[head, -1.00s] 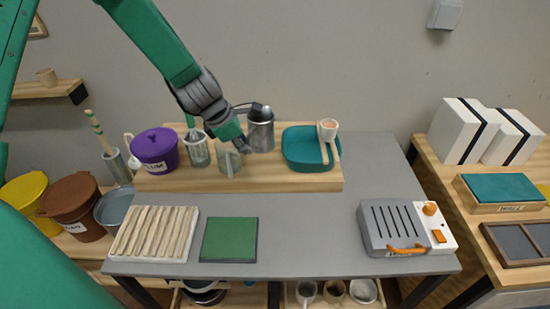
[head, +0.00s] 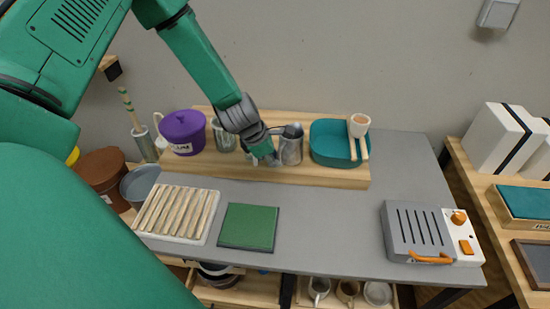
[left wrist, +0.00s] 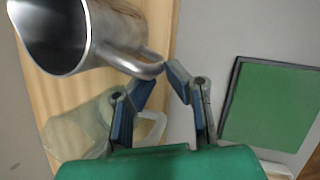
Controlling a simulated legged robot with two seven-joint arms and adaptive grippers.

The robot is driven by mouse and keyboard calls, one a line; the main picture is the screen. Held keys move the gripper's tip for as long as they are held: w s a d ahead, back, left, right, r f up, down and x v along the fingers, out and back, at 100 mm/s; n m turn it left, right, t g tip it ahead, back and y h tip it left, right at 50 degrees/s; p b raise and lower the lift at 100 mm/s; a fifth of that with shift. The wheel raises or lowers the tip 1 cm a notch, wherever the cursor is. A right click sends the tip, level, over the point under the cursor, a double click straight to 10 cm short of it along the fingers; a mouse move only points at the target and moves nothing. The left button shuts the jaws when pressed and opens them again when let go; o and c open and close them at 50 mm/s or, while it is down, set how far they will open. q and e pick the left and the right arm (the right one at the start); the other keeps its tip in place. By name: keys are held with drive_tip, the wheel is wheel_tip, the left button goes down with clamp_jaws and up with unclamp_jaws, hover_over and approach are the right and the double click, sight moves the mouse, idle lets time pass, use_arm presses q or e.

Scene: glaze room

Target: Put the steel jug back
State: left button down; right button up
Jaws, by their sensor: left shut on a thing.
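The steel jug (head: 291,147) is over the wooden riser board (head: 320,177) at the back of the grey table, left of the teal tray. I cannot tell whether its base touches the board. In the left wrist view the jug (left wrist: 120,28) lies at the upper left, with its handle reaching the fingertips. My left gripper (head: 268,155) is beside the jug on its left, shut on the handle; it also shows in the left wrist view (left wrist: 158,80). A clear glass jug (left wrist: 80,132) stands close by, mostly hidden behind the gripper in the head view. My right gripper is not in view.
A purple lidded pot (head: 184,130) and a glass jar (head: 222,135) stand left on the board. A slatted rack (head: 178,212), green mat (head: 249,227) and grey device (head: 415,230) lie in front. The table between mat and device is clear.

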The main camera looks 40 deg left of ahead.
use_arm(q)
drive_tip(key=shift+a, duration=0.1)
drive_tip(key=c, duration=1.6)
unclamp_jaws()
drive_tip(key=shift+a, duration=0.1)
